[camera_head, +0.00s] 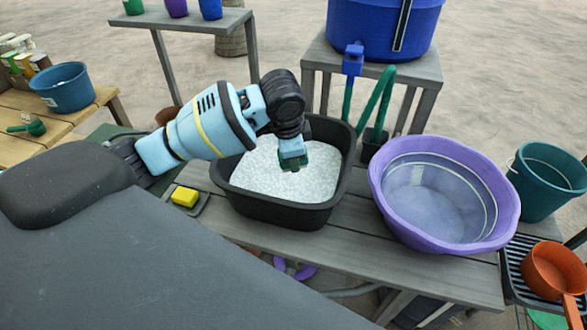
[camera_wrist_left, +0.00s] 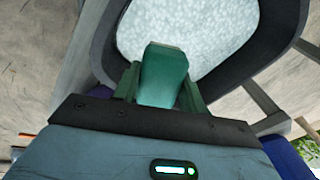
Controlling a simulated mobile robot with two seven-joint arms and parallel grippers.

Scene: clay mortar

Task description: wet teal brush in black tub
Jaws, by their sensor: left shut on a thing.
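The black tub (camera_head: 290,215) stands on a grey slatted table and holds white, foamy-looking contents (camera_head: 268,172). My left gripper (camera_head: 293,155) is over the tub, pointing down. In the left wrist view (camera_wrist_left: 162,95) its green fingers are shut on a teal block-like piece, the teal brush (camera_wrist_left: 162,72). The brush's bristles do not show, and I cannot tell whether it touches the white contents. The tub's rim (camera_wrist_left: 275,50) also shows in the left wrist view. My right gripper is not in view.
A purple basin (camera_head: 385,190) stands right of the tub, with a teal bucket (camera_head: 545,185) and orange scoop (camera_head: 553,270) beyond. A yellow sponge (camera_head: 184,196) lies left of the tub. A blue barrel with a tap (camera_head: 353,58) stands behind. A blue bowl (camera_head: 65,90) is far left.

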